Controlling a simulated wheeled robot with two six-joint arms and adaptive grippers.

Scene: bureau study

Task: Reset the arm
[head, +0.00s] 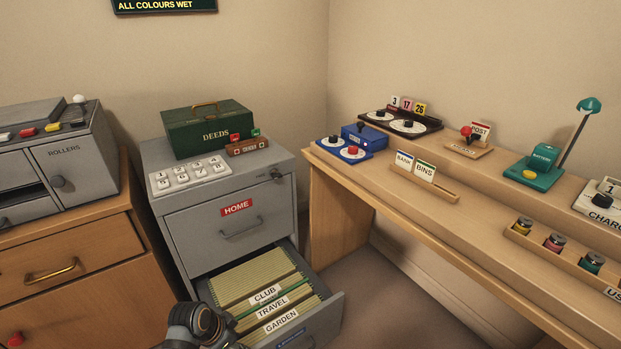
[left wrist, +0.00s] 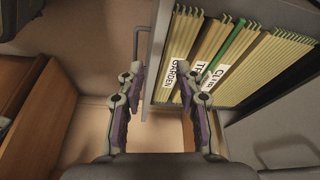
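My left gripper (head: 206,322) is at the bottom of the head view, beside the front left corner of the open lower drawer (head: 332,312). One finger shows near the drawer handle (left wrist: 139,55), the other over the folder labels; I cannot tell whether either touches. The drawer holds yellowish hanging folders (head: 245,281) and a green one (left wrist: 232,52), with labels CLUB, TRAVEL and GARDEN. My right gripper is not in view.
The grey cabinet (head: 218,222) carries a green DEEDS box (head: 208,133) and a keypad (head: 190,175). A wooden cabinet (head: 70,245) with a ROLLERS machine (head: 75,165) stands left. The desk (head: 470,222) at right holds dials, signs and jars. Floor shows between drawer and desk.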

